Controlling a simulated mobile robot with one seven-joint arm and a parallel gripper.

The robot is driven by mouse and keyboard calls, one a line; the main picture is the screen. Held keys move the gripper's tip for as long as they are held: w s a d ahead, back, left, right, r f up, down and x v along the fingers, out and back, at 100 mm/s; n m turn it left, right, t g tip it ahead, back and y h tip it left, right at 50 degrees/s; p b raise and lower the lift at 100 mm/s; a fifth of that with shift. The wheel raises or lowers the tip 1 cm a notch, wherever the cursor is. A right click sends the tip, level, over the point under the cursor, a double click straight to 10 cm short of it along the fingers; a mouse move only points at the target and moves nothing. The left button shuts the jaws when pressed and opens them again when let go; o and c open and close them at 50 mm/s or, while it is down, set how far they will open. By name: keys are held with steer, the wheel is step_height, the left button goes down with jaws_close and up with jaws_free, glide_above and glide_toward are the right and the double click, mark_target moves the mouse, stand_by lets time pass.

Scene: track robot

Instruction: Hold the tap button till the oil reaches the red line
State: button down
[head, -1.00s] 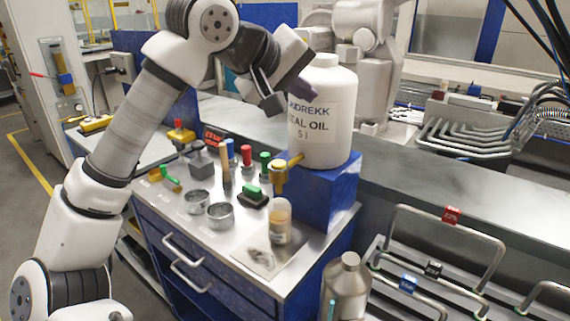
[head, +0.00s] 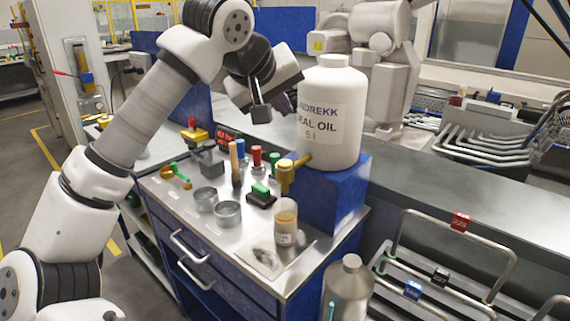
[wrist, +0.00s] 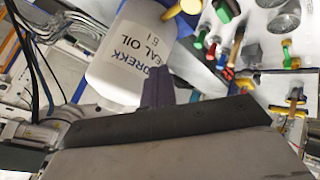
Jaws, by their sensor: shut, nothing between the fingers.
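A large white jug of seal oil (head: 331,125) stands on a blue block (head: 335,195) at the cart's back right. Its yellow tap (head: 287,174) points out at the lower left, with a round yellow button (head: 285,163) on top. A small clear cup (head: 285,238) with amber liquid stands below the tap; I cannot make out a red line on it. My gripper (head: 286,103) is shut and empty, left of the jug's upper part and above the tap, apart from the button. In the wrist view, the purple fingers (wrist: 158,84) overlap the jug's label.
Two metal tins (head: 216,206), a green-topped block (head: 261,195) and several coloured-handled tools (head: 237,160) crowd the steel top left of the tap. A grey metal bottle (head: 347,287) stands at the front right. Metal rails (head: 455,240) lie to the right.

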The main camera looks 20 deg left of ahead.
mark_target(283, 164)
step_height(283, 164, down, 8)
steer(key=b, duration=0.5)
steer(key=shift+f+b, duration=0.1)
steer(key=shift+b, duration=0.3)
stand_by(1.4)
steer(key=shift+f+b, duration=0.35)
steer(key=shift+f, duration=0.05)
steer(key=shift+f+b, duration=0.3)
steer(key=shift+f, duration=0.15)
stand_by(1.6)
steer(key=shift+r, duration=0.15)
steer(key=shift+r+p, duration=0.65)
steer(key=shift+r, duration=0.1)
steer(key=shift+r, duration=0.1)
step_height(283, 164, up, 5)
steer(key=p, duration=0.4)
